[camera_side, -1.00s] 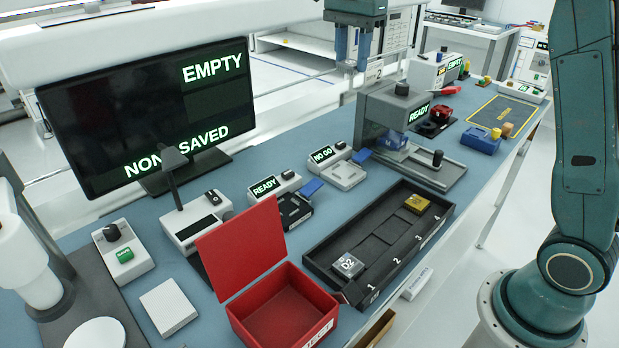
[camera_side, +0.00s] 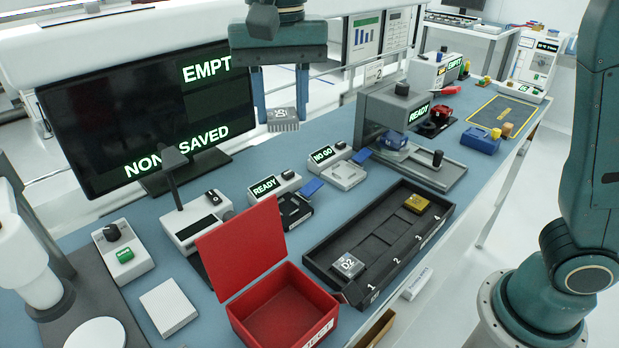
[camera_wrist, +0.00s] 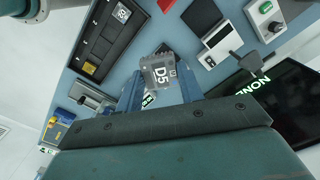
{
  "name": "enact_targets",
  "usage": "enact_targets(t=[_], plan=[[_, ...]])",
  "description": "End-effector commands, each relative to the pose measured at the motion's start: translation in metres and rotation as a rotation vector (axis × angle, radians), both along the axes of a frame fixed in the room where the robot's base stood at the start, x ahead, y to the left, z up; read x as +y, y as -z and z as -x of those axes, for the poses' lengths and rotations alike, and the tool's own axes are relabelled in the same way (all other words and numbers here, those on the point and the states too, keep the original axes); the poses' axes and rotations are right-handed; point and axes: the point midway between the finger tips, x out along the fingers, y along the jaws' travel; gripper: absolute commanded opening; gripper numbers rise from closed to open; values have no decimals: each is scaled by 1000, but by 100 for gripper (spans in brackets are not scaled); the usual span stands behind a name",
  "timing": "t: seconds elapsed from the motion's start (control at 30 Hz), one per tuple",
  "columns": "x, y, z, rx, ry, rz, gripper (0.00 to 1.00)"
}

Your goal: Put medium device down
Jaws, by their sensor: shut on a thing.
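My gripper (camera_side: 282,110) is at the top of the side view, shut on a grey finned device (camera_side: 284,121). In the wrist view the device (camera_wrist: 158,75) reads D5 and sits between my blue fingers. It is held in the air, clear of the bench. The black tray (camera_side: 318,268) has numbered slots. A grey device marked D2 (camera_side: 348,264) is in the tray by number 1. A gold device (camera_side: 416,203) is at the far end by number 4. The middle slots look empty. I cannot tell which device counts as medium.
An open red box (camera_side: 283,305) stands left of the tray. Small stations reading READY (camera_side: 265,187) and NO GO (camera_side: 322,155) stand behind it. A grey press-like machine (camera_side: 392,112) reads READY. A large monitor (camera_side: 130,120) stands at the back left.

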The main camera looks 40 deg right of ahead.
Motion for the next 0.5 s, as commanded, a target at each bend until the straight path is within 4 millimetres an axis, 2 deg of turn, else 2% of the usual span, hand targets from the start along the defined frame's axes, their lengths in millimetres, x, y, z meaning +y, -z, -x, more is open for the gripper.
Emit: enact_targets(t=[0.03, 0.2, 0.5], plan=[[14, -1, 10, -1, -61, 0, 14], [50, 0, 41, 0, -248, 0, 14], [94, 0, 89, -1, -512, -1, 14]])
